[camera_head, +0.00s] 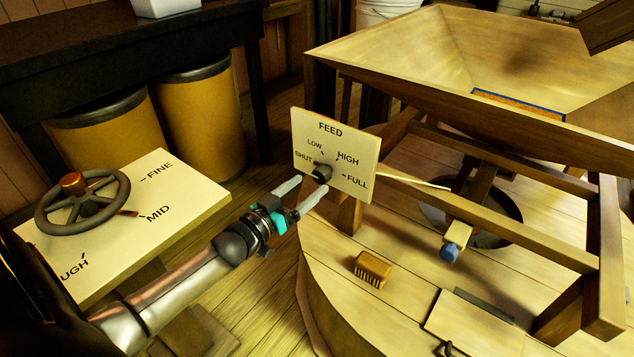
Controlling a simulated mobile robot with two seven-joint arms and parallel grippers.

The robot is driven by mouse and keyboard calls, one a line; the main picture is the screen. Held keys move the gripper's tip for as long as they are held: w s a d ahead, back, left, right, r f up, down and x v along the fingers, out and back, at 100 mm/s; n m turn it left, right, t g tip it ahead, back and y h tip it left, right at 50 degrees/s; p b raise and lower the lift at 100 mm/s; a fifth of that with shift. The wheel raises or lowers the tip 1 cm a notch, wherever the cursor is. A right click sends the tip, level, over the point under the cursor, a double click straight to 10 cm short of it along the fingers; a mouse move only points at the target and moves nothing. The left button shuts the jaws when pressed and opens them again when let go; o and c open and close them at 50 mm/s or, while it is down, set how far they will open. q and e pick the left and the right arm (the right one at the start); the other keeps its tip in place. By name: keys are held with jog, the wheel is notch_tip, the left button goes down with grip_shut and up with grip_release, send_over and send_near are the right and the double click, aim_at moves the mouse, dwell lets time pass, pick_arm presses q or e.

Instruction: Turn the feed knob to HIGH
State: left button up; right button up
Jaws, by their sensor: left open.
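The feed knob (321,173) is a small dark round knob on the lower middle of a cream board headed FEED (330,124). The board is marked SHUT, LOW, HIGH and FULL around the knob. Which mark the knob points at is too small to tell. My left gripper (311,184) reaches in from the lower left with its two pale fingers apart. The fingertips are close to the knob, just below and left of it, with nothing between them. Whether a finger touches the knob or board cannot be told. My right gripper is not in view.
A handwheel (83,202) sits on a FINE/MID board (185,192) at the left. A wooden hopper (400,77) stands behind the feed board. A brush (372,269) lies on the round wooden cover (345,309). Yellow barrels (200,115) stand under a dark table (110,47).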

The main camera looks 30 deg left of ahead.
aim_at(318, 178)
pick_arm(q)
jog(key=shift+w+d+b, duration=0.15)
jog(key=shift+w+b, duration=0.15)
jog(key=shift+w, duration=0.75)
jog(key=shift+w+d+b, duration=0.1)
jog(key=shift+w+b, duration=0.2)
jog(key=shift+w, duration=0.75)
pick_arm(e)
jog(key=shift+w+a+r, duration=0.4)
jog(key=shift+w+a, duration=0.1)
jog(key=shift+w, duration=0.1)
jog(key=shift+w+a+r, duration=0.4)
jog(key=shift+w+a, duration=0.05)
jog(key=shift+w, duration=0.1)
pick_arm(q)
grip_shut()
